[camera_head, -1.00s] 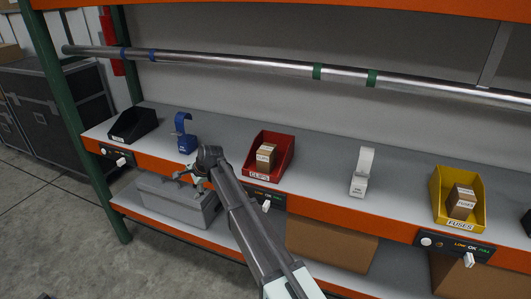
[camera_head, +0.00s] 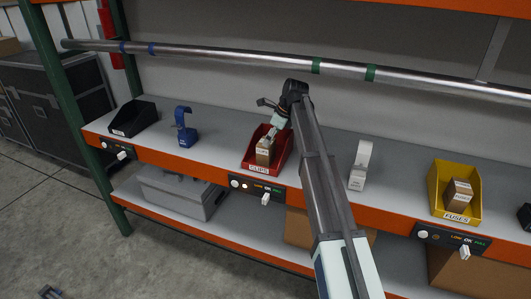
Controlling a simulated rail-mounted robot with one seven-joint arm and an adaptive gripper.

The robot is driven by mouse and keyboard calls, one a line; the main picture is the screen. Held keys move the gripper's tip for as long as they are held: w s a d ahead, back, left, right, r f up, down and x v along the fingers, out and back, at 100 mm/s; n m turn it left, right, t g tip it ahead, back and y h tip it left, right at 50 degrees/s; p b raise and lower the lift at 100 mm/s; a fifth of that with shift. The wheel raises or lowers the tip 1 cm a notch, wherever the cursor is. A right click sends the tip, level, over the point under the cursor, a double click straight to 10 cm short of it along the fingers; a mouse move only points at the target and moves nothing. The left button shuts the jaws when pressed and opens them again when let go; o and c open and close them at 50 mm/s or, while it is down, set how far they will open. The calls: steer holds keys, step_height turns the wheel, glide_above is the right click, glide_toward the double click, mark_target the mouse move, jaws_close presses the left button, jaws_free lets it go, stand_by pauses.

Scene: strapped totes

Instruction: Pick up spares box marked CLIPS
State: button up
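The small brown spares box (camera_head: 264,152) stands in the red bin (camera_head: 249,158) labelled CLIPS, on the grey shelf. Print shows on the box, but it is too small to read surely. My gripper (camera_head: 271,134) reaches down over the red bin from behind and to the right of the box. Its pale finger parts are at or just above the box's top. I cannot tell whether they touch it or how far apart they are. My arm hides part of the shelf to the right of the bin.
A blue clamp-like stand (camera_head: 184,128) and a black bin (camera_head: 133,118) are to the left. A white holder (camera_head: 360,166) and a yellow FUSES bin (camera_head: 446,192) with brown boxes are to the right. A metal pipe (camera_head: 220,54) runs above the shelf.

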mark_target(264, 148)
steer(key=shift+a+p+x, duration=0.15)
steer(key=shift+p+x, duration=0.3)
steer(key=shift+x, duration=1.2)
steer(key=shift+a+p+x, duration=0.15)
steer(key=shift+p+x, duration=0.3)
steer(key=shift+x, duration=1.2)
steer(key=shift+r, duration=0.15)
steer(key=c, duration=1.1)
